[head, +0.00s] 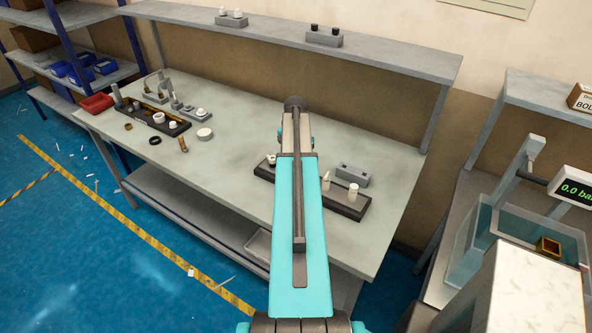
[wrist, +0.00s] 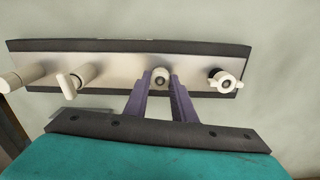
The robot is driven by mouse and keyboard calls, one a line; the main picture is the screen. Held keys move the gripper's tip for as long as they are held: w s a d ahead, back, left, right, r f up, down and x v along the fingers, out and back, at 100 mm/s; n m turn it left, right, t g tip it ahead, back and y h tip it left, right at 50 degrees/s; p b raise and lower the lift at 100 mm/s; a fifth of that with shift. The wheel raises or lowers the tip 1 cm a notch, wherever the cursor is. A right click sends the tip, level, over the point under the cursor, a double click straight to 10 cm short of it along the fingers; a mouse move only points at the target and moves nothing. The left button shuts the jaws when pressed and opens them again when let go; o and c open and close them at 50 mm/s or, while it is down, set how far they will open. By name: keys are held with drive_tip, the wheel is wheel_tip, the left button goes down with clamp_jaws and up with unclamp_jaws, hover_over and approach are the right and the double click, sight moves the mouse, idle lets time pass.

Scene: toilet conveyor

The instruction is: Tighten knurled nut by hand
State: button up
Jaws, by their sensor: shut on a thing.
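A dark-edged fixture plate (wrist: 120,62) with a pale metal face spans the wrist view and carries several white fittings in a row. My gripper (wrist: 160,82) has its two purple fingers on either side of a small round white fitting with a dark centre (wrist: 160,74), likely the knurled nut, and is shut on it. The fingers partly cover its sides, and its knurling is too small to make out. In the head view the fixture plate (head: 345,208) lies on the workbench, and my arm hides the gripper and the held fitting.
In the wrist view, a winged fitting (wrist: 225,82) stands right of the fingers; another winged one (wrist: 75,80) and a plain cylinder (wrist: 12,80) stand left. A grey block (head: 350,175) sits behind the plate.

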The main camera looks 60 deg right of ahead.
drive_tip(key=shift+m, duration=0.3)
drive_tip(key=shift+m, duration=1.2)
drive_tip(key=o, duration=0.7)
drive_tip(key=shift+c, duration=0.2)
drive_tip(key=shift+r, duration=0.1)
drive_tip(key=shift+r+p, duration=0.8)
drive_tip(key=shift+r, duration=0.6)
drive_tip(key=o, duration=0.5)
drive_tip(key=shift+o, duration=0.2)
drive_tip(key=shift+r, duration=0.1)
